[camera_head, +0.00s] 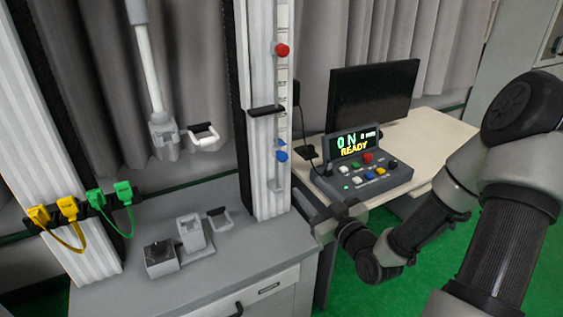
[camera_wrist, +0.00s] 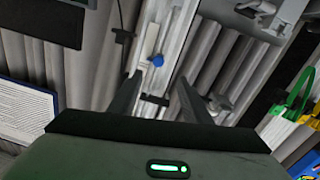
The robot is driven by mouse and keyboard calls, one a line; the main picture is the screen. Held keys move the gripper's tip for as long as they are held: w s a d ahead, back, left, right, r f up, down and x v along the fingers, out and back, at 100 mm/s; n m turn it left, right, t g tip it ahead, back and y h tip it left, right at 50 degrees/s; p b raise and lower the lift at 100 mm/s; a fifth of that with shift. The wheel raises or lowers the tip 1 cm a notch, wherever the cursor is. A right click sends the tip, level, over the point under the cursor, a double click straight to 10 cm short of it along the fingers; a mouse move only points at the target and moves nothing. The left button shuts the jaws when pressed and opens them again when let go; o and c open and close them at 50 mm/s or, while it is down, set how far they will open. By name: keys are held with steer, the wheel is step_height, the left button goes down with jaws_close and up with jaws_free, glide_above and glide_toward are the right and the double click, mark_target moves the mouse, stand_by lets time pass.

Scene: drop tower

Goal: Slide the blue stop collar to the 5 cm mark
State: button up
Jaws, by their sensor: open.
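The blue stop collar (camera_head: 281,155) sits low on the white graduated rail (camera_head: 281,100) at the right side of the tower column. In the wrist view its round blue knob (camera_wrist: 156,60) shows just beyond and between my fingertips. My gripper (camera_wrist: 158,80) is open, with one finger on each side of the knob in the picture and nothing held. In the head view my gripper (camera_head: 320,218) is below and to the right of the collar, apart from it. The marks on the rail are too small to read.
A red knob (camera_head: 282,50) is higher on the same rail. A black bracket (camera_head: 266,111) sticks out of the column. The control box (camera_head: 361,170), reading "0 N" and "READY", and a dark monitor (camera_head: 371,96) stand at right. Yellow (camera_head: 54,211) and green cables (camera_head: 110,194) hang at left.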

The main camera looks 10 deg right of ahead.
mark_target(284, 159)
steer(key=x, duration=1.7)
steer(key=shift+w+r, duration=0.15)
steer(key=shift+r, duration=0.25)
steer(key=shift+c, duration=0.2)
